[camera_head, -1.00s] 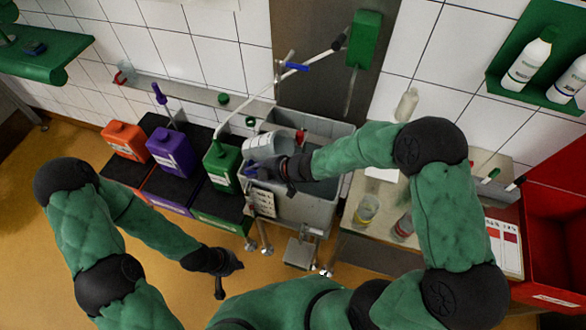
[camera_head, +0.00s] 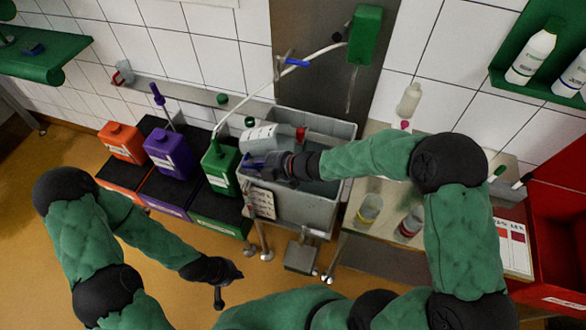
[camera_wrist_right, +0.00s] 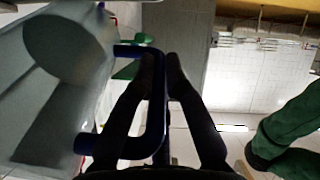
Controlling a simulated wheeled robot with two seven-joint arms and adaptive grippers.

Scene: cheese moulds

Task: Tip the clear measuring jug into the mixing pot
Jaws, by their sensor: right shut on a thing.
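The clear measuring jug (camera_head: 262,137) is greyish and see-through with a blue handle. It is tilted onto its side above the far-left part of a grey rectangular basin (camera_head: 342,130). My right gripper (camera_head: 268,161) is shut on the blue handle, which also shows between its fingers in the wrist view (camera_wrist_right: 155,105). The jug's grey body (camera_wrist_right: 60,90) fills the left of that view. I cannot make out a separate mixing pot, nor whether anything is pouring. My left gripper (camera_head: 229,285) is empty and open, low in front of the containers.
Orange (camera_head: 122,143), purple (camera_head: 171,152) and green (camera_head: 220,165) canisters stand left of the basin. A small red-ended item (camera_head: 301,133) shows by the jug. Two cups (camera_head: 369,209) (camera_head: 411,221) stand on the right-hand table. A white hose (camera_head: 265,87) arches above.

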